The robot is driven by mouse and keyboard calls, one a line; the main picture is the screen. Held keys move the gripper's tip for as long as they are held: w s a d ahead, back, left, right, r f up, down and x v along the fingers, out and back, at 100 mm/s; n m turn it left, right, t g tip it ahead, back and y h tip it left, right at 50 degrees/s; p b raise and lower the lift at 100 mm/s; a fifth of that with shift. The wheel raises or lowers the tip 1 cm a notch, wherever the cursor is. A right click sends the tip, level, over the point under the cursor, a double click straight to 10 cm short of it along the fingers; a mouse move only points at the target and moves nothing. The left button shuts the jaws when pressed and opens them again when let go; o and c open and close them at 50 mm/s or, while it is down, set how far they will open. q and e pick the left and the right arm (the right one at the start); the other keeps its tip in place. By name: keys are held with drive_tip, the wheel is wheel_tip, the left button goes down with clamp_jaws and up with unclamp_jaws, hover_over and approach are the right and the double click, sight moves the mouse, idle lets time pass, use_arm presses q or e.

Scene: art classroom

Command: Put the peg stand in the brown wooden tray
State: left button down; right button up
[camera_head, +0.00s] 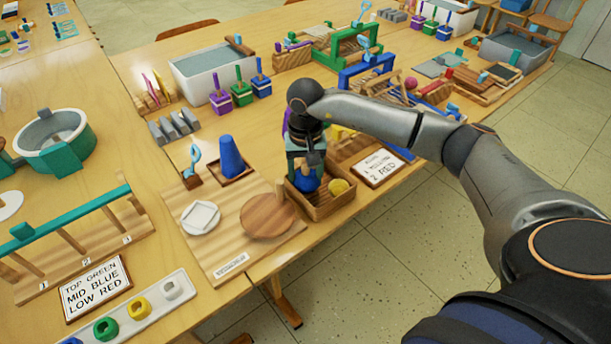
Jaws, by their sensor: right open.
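The brown wooden tray (324,212) is a low open box at the table's front edge. A yellow ball (338,187) and a blue object (307,183) show in it. My right gripper (309,168) points down over the tray's left part, open, just above the blue object. My wrist hides part of that area, so I cannot tell whether they touch. A round wooden disc (266,217) with a short upright peg at its upper right lies left of the tray on a wooden board. It looks most like the peg stand, but I cannot be sure. My left gripper is out of view.
The board (223,245) also holds a white plate (200,218). A blue cone (230,157) stands in a small tray behind. A lettered card (379,169) lies right of the brown tray. Bins and frames crowd the back; floor opens at lower right.

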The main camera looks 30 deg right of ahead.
drive_tip(key=shift+w+r, duration=0.1)
drive_tip(key=shift+r, duration=0.25)
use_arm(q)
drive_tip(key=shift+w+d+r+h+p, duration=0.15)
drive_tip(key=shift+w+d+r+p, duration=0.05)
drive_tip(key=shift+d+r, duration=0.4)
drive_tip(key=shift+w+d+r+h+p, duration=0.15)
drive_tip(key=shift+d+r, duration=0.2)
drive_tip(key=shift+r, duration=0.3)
use_arm(e)
wheel_tip(320, 180, up, 12)
drive_tip(key=shift+f, duration=0.1)
